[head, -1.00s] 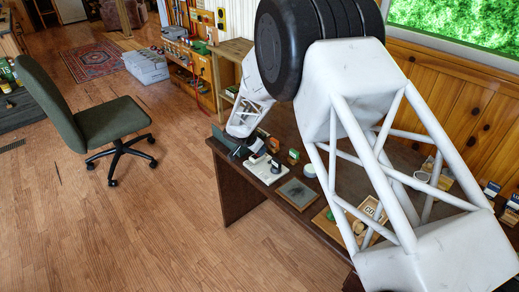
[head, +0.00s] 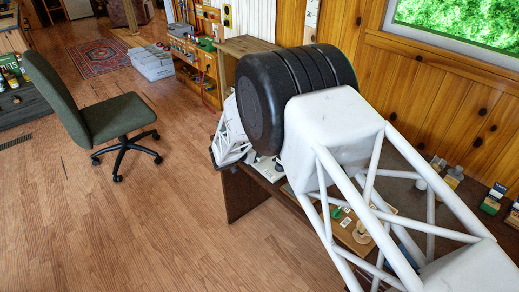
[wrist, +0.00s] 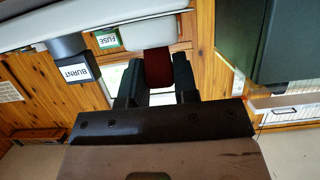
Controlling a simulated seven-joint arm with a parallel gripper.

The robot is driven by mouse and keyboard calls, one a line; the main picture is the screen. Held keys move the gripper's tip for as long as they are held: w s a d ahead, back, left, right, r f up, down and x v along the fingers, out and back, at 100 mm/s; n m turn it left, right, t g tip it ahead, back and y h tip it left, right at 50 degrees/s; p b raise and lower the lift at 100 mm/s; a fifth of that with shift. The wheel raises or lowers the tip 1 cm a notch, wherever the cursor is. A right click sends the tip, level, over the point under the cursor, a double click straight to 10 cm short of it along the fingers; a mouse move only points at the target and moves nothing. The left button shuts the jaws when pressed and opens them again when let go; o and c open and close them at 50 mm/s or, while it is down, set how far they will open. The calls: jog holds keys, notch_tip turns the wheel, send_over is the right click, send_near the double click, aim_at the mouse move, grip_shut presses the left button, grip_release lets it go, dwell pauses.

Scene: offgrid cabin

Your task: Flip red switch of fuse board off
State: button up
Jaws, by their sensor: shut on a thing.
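In the wrist view, a dark red block, which looks like the red switch (wrist: 158,66), sits between the two dark fingers of my gripper (wrist: 156,80). The fingers are shut on it from both sides. Above it is a pale grey-white part (wrist: 150,33), seemingly of the fuse board; most of the board is out of this view. In the head view, a small bit of a white board (head: 267,168) shows on the desk behind my arm. My gripper's fingers are hidden there. The switch's position, on or off, cannot be told.
A green label reading FUSE (wrist: 107,38) and a dark block labelled BURNT (wrist: 75,64) are left of the switch. A dark green box-like shape (wrist: 285,40) is at the upper right. The desk (head: 240,192) stands by the wood wall; a green chair (head: 95,118) is on open floor.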

jog(key=shift+a, duration=0.1)
dwell(0.4)
jog(key=o, duration=0.9)
jog(key=shift+s, duration=0.1)
jog(key=shift+v, duration=3.85)
jog(key=shift+f, duration=0.15)
